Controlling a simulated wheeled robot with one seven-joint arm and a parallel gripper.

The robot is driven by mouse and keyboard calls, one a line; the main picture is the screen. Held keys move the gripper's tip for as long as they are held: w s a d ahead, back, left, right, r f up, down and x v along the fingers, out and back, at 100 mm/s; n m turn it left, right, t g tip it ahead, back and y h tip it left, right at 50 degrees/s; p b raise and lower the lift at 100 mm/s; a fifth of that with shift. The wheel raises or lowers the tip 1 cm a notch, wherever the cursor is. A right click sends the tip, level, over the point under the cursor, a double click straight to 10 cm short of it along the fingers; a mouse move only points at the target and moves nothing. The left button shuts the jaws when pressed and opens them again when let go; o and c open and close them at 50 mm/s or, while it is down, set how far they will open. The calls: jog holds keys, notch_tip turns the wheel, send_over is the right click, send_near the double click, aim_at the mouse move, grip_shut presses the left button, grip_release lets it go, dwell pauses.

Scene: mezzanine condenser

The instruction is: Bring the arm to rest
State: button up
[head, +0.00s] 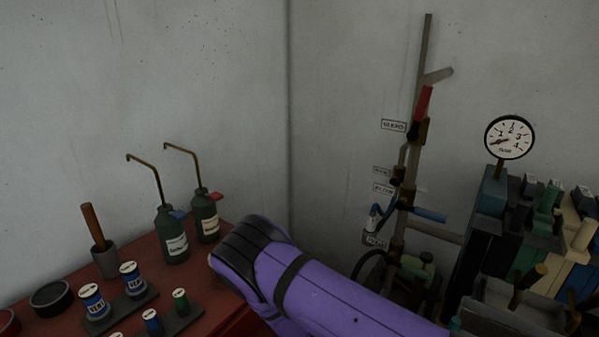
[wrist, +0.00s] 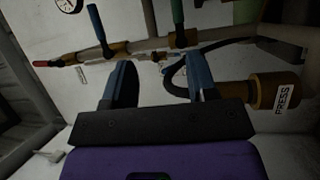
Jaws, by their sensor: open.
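My gripper (wrist: 158,72) shows in the wrist view with its two blue-grey fingers apart and nothing between them. Behind the fingers are brass pipework (wrist: 120,50) and a dark hose, and I cannot tell how far off they are. A brass cylinder labelled PRESS (wrist: 278,94) is right of the right finger. In the head view my purple arm crosses the lower middle, over the right edge of the red bench. The gripper itself cannot be made out there.
The red bench (head: 140,252) holds two green bottles (head: 172,236) with bent spouts and several labelled tins. The upright pipe (head: 411,165) with valves stands at the right wall, beside a pressure gauge (head: 509,137) and crowded coloured blocks. Bare wall lies between bench and pipe.

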jog(key=s+d+r+m+g+y, duration=0.2)
jog(key=d+r+g+y, duration=0.15)
jog(key=r, duration=0.75)
jog(key=s+d+r+m+g+y, duration=0.2)
jog(key=d+r+g+y, duration=0.15)
jog(key=r, duration=0.65)
jog(key=s+d+r+m+g+y, duration=0.2)
jog(key=r+g, duration=0.2)
jog(key=r, duration=0.7)
jog(key=s+d+r+t+y, duration=0.2)
jog(key=s+r+t+y, duration=0.1)
jog(key=s+r, duration=0.6)
jog(key=s+d+r+n+t+y, duration=0.1)
jog(key=s+r+t+y, duration=0.3)
jog(key=s+r, duration=0.5)
jog(key=shift+s+d+n+t+y, duration=0.3)
jog(key=shift+s+d+y, duration=0.45)
jog(key=shift+s, duration=0.5)
